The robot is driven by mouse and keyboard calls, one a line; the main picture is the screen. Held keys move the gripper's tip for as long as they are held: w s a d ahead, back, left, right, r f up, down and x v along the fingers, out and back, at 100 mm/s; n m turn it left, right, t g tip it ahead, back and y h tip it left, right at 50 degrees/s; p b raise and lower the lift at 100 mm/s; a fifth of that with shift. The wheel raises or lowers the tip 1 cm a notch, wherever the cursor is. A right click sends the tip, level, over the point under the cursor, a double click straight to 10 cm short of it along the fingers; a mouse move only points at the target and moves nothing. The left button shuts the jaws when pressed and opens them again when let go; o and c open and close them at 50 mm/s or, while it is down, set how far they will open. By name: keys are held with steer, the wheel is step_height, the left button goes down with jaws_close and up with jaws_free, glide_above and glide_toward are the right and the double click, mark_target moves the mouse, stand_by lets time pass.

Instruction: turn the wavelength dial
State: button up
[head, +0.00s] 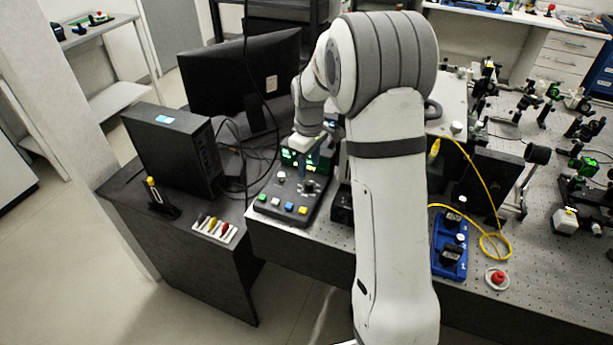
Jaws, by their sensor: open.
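A dark control box (268,212) stands at the front left corner of the bench, with several coloured buttons along its front and a lit green display (290,156) at its back. A small dark knob (310,187) on its top, apparently the wavelength dial, shows just below my gripper (312,166). My gripper points down over the box and is open, with nothing seen between the fingers. The fingers are small and partly lost against the dark box. I cannot tell whether they touch the dial or stay above it.
A monitor (238,72) and a black computer case (172,147) stand to the left, with loose cables beside the box. A blue tray (437,262), a yellow cable (484,185) and a red button (498,277) lie to the right. Optics crowd the far right.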

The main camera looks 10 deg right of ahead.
mark_target(309, 182)
step_height(309, 182, down, 6)
steer(key=shift+f+p, duration=0.1)
steer(key=shift+p, duration=0.35)
steer(key=shift+c, duration=0.4)
steer(key=c, duration=0.9)
steer(key=shift+a, duration=0.2)
steer(key=shift+d, duration=0.2)
